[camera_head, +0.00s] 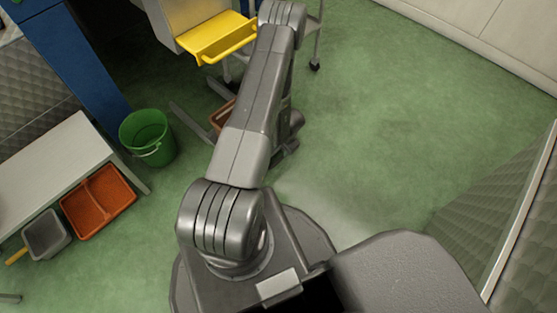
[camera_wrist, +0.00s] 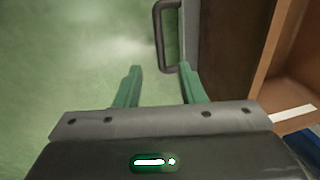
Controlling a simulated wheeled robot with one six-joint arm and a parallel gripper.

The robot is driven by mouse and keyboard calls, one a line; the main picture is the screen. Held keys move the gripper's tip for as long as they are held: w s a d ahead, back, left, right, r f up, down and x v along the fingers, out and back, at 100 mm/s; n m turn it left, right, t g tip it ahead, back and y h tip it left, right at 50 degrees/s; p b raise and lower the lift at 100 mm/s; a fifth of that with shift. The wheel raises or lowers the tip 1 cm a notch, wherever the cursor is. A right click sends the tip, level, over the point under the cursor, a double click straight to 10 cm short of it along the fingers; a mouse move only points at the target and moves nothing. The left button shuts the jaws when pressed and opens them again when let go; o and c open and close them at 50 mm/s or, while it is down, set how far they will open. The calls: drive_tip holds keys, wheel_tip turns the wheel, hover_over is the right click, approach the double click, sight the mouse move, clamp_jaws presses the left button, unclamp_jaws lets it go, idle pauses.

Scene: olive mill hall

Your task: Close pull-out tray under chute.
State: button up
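In the wrist view, a tray or drawer with an open brown interior (camera_wrist: 285,75) has a dark front panel (camera_wrist: 228,45) and a grey bar handle (camera_wrist: 163,40). My gripper (camera_wrist: 160,72) has its two green fingers spread and empty, with the handle just beyond the fingertips and no contact visible. In the head view, a small brown piece (camera_head: 219,116) shows on the floor left of my arm and may be the same tray; my arm hides most of it. A yellow tray (camera_head: 215,38) with a yellow handle juts out under a pale housing (camera_head: 195,14). My arm hides my gripper there.
A green bucket (camera_head: 147,138) stands left of my arm. A pale bench (camera_head: 60,165) has an orange bin (camera_head: 98,200) and a grey bin (camera_head: 46,235) by it. A blue post (camera_head: 75,55) is upper left. Green floor (camera_head: 400,120) on the right is clear.

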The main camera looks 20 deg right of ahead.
sight(278, 161)
drive_tip(key=f+b, duration=0.1)
drive_tip(key=f, duration=0.2)
drive_tip(key=w+f+b, duration=0.1)
drive_tip(key=f, duration=0.3)
drive_tip(key=w+a+f+b, duration=0.1)
drive_tip(key=f, duration=0.3)
drive_tip(key=shift+f+b, duration=0.2)
drive_tip(key=shift+b, duration=0.1)
drive_tip(key=shift+c, duration=0.5)
clamp_jaws()
